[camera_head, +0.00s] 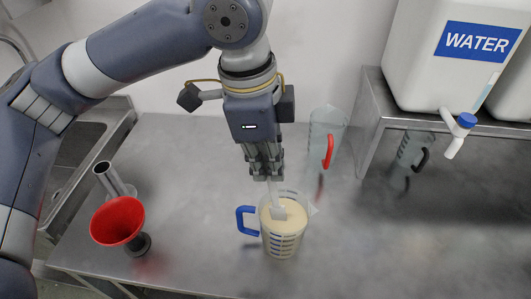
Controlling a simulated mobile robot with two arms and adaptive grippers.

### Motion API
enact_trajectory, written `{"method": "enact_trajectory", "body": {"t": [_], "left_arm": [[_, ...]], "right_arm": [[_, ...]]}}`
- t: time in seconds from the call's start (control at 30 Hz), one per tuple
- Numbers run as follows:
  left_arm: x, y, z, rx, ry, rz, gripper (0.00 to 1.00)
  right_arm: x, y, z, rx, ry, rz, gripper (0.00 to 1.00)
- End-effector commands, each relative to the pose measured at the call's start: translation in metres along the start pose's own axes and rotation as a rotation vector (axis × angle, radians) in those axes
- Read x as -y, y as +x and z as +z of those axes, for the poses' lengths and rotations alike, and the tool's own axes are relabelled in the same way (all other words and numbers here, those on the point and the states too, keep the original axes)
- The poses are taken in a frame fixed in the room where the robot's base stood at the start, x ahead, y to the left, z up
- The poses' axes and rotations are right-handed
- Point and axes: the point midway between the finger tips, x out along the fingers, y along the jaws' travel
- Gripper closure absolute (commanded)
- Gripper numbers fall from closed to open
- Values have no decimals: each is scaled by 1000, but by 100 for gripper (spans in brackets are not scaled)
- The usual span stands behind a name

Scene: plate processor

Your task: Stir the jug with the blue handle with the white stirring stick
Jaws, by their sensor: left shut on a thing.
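The jug with the blue handle (285,243) stands upright on the metal table, its blue handle (245,220) pointing left. It holds a cream-coloured liquid (292,216). My left gripper (268,178) is above the jug, pointing down, shut on the white stirring stick (277,203). The stick reaches down inside the jug rim, its broad lower part at the liquid's surface. How far it dips in is hard to tell. My right gripper is out of view.
A clear jug with a red handle (322,140) stands behind. A jug with a dark handle (408,150) is under the shelf carrying the water container (440,70). A red funnel (117,221) and a metal cylinder (108,178) are at left. The table's right front is clear.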

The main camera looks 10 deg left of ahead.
Motion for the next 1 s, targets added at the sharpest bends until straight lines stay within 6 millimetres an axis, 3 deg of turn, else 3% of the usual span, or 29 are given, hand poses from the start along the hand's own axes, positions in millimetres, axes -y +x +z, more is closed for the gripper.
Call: {"method": "enact_trajectory", "body": {"t": [1.0], "left_arm": [[0, 79, 0, -1, 1, 0, 100]], "right_arm": [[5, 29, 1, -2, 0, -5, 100]]}}
